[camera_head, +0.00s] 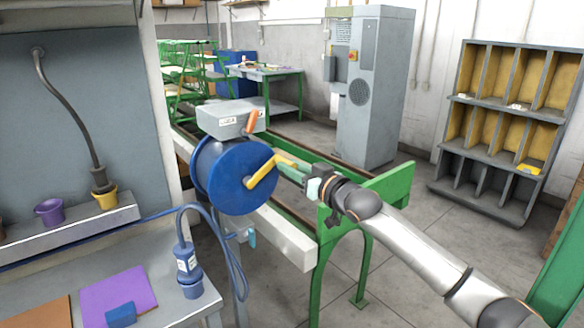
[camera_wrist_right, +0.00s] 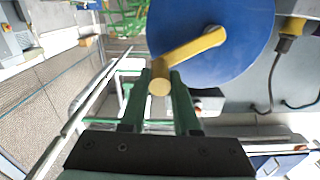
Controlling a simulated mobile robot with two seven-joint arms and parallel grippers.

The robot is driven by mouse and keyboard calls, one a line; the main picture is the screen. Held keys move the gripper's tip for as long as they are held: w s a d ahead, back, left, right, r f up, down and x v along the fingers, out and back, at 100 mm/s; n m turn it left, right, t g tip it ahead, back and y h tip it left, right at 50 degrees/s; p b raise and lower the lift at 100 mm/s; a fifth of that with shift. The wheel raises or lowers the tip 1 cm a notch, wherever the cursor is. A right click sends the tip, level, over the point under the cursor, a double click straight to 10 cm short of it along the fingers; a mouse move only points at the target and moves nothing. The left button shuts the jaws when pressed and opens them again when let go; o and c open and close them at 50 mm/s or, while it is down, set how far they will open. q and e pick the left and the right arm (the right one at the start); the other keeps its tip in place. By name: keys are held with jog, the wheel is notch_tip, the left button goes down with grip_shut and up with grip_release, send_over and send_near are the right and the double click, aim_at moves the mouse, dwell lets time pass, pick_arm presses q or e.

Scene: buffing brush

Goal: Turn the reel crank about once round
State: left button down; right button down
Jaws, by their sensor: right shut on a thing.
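The blue cable reel (camera_head: 232,176) stands in the middle of the head view, with a yellow crank (camera_head: 262,171) on its face. The crank arm slants up and to the right, and its yellow handle (camera_head: 289,162) points toward my right gripper (camera_head: 306,174). In the right wrist view the reel's blue disc (camera_wrist_right: 190,58) fills the top, and the crank's round handle end (camera_wrist_right: 160,87) sits between the green fingers of the right gripper (camera_wrist_right: 167,92). The right gripper is shut on the handle. My left gripper is not in view.
A grey box (camera_head: 228,118) sits behind the reel. A green frame (camera_head: 375,197) stands right of it. A blue plug with cable (camera_head: 188,264) stands on the bench at lower left, near a purple sheet (camera_head: 122,288). A grey cabinet (camera_head: 372,95) stands behind.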

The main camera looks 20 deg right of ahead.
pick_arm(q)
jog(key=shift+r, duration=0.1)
pick_arm(e)
jog(key=shift+f, duration=0.15)
dwell(0.3)
